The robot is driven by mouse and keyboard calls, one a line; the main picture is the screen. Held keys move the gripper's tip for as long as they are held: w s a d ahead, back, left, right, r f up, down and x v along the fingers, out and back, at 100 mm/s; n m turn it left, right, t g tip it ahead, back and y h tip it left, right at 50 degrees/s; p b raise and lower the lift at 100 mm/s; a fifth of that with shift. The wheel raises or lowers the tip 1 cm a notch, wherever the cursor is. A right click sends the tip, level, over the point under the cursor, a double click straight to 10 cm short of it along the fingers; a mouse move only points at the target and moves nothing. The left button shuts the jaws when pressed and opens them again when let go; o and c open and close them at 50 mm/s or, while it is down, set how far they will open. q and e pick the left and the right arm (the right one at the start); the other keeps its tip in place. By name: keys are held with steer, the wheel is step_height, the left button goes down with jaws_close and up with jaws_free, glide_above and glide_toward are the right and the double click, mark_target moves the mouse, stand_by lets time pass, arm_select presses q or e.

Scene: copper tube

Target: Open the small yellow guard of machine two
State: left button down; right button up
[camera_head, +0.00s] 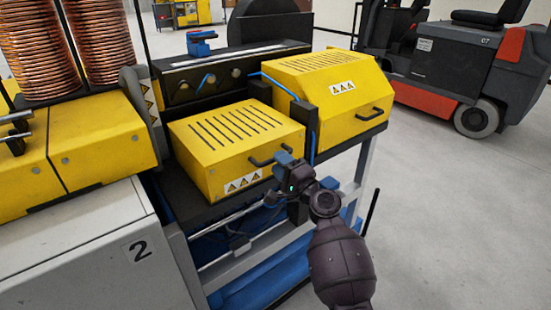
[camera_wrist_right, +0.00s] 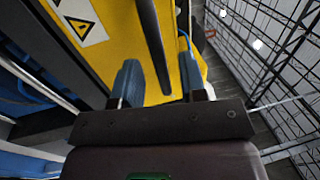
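The small yellow guard (camera_head: 235,143) is the slotted, flat-topped box beside the grey cabinet marked 2 (camera_head: 139,250). It looks closed. Its dark bar handle (camera_head: 268,157) is on the right part of its front face. My right gripper (camera_head: 277,176) is in front of that face at the handle. In the right wrist view, its blue fingers (camera_wrist_right: 158,78) are apart, with the dark handle (camera_wrist_right: 154,42) running between them and a visible gap on the right. Whether a finger touches the handle is unclear. My left gripper is not in view.
A larger yellow guard (camera_head: 331,88) with its own handle stands to the right. Blue hoses (camera_head: 258,75) run behind the small guard. A metal frame with rods (camera_head: 230,217) lies below. A red and grey forklift (camera_head: 455,60) stands on open floor at right.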

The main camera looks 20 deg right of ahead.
steer(key=shift+x, duration=1.3)
